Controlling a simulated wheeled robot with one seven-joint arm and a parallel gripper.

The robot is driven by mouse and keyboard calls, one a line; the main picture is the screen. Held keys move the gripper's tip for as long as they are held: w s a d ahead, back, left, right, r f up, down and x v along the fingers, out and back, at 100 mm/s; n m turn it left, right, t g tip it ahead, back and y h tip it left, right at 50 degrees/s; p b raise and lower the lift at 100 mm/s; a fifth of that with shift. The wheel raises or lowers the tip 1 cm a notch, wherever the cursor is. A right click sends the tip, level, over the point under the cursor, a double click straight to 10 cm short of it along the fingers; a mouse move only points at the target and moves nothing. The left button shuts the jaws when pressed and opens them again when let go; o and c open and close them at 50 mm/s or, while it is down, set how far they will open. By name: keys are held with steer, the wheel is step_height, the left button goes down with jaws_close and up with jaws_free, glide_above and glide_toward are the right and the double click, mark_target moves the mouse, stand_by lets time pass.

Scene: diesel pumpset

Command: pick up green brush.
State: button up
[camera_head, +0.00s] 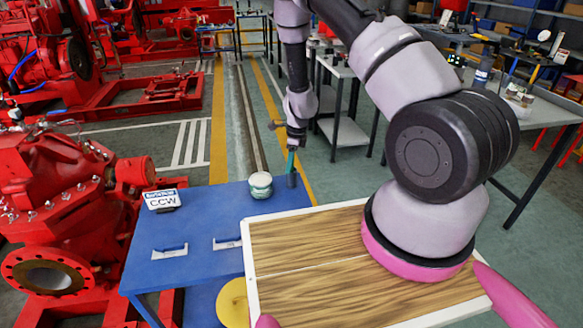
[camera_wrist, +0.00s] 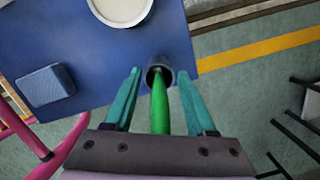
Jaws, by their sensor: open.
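The green brush (camera_wrist: 160,108) stands in a small dark cup (camera_wrist: 158,68) near the edge of the blue table, and its handle points up toward the wrist camera. My gripper (camera_wrist: 159,76) has its two teal fingers apart, one on each side of the green handle. I see a gap between each finger and the handle. In the head view my gripper (camera_head: 291,163) is lowered over the dark cup (camera_head: 291,180) at the table's far right corner. The brush cannot be told apart from the fingers there, and its lower end is hidden in the cup.
A pale round jar (camera_head: 260,185) stands just left of the cup on the blue table (camera_head: 205,207). A CCW sign (camera_head: 162,199) and two small white items with blue parts lie further left. Red pump machinery (camera_head: 60,190) stands at the left. Grey benches (camera_head: 340,130) stand behind.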

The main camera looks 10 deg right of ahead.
jaws_close()
step_height(320, 180, up, 10)
steer(key=shift+r, duration=0.1)
stand_by(0.5)
